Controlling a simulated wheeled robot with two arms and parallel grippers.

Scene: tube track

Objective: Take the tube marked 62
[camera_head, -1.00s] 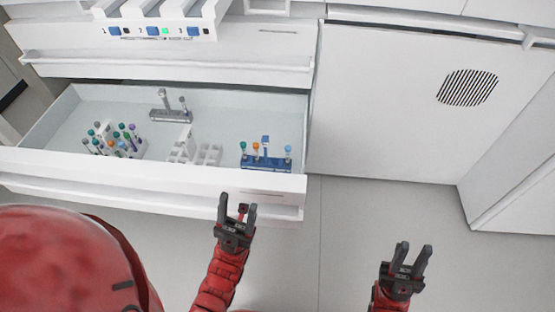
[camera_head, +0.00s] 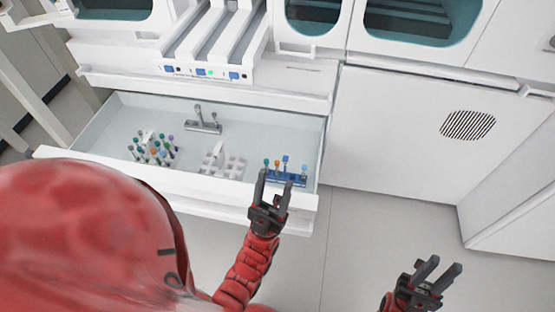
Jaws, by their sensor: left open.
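Several capped tubes stand in the open drawer (camera_head: 110,128), and no number can be read on any of them, so I cannot tell which is marked 62. A cluster of tubes (camera_head: 155,152) with purple, green, orange and grey caps is at the left. A blue rack (camera_head: 290,180) at the right holds a few tubes with green, orange and blue caps. My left gripper (camera_head: 275,182) is open, in front of the blue rack in the picture and partly overlapping it, with nothing visible between its fingers. My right gripper (camera_head: 444,265) is open and empty over the floor at lower right.
A white rack (camera_head: 232,168) sits mid-drawer and a grey holder (camera_head: 204,127) behind it. Above is a white unit (camera_head: 238,62) with sloping lanes and buttons marked 1, 2, 3. A white cabinet (camera_head: 400,130) stands at the right. The floor (camera_head: 350,260) is clear.

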